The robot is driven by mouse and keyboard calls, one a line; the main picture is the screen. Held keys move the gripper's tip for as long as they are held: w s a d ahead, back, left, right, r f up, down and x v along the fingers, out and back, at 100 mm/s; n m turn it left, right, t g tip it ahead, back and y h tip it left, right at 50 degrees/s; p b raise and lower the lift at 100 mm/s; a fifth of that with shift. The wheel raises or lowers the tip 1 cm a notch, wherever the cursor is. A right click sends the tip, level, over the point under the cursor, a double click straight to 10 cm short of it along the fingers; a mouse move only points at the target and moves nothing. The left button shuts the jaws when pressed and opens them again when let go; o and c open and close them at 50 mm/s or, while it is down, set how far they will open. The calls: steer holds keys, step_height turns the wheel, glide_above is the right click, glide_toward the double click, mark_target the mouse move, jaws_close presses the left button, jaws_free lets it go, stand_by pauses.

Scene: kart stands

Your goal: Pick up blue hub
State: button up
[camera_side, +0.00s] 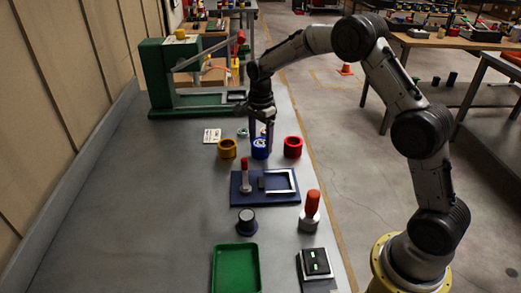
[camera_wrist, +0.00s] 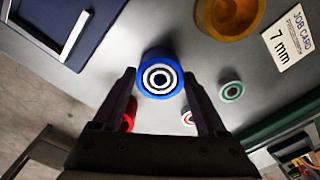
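The blue hub (camera_side: 260,149) stands on the grey bench between a yellow hub (camera_side: 227,148) and a red hub (camera_side: 293,147) in the side view. In the wrist view the blue hub (camera_wrist: 159,77) shows a white top with dark rings, between and just ahead of my fingertips. My gripper (camera_side: 260,140) points down over the blue hub. In the wrist view my gripper (camera_wrist: 161,76) is open, with a finger on each side of the hub and gaps visible. I cannot tell how far the fingertips reach down beside it.
A job card (camera_wrist: 289,37) reading 7 mm and a small green ring (camera_wrist: 231,91) lie close by. A blue fixture plate (camera_side: 265,187), a red-handled tool (camera_side: 311,211) and a green tray (camera_side: 236,268) stand nearer the camera. A green press (camera_side: 180,80) stands at the back.

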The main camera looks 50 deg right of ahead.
jaws_close()
steer(key=shift+r, duration=0.1)
steer(key=shift+r, duration=0.1)
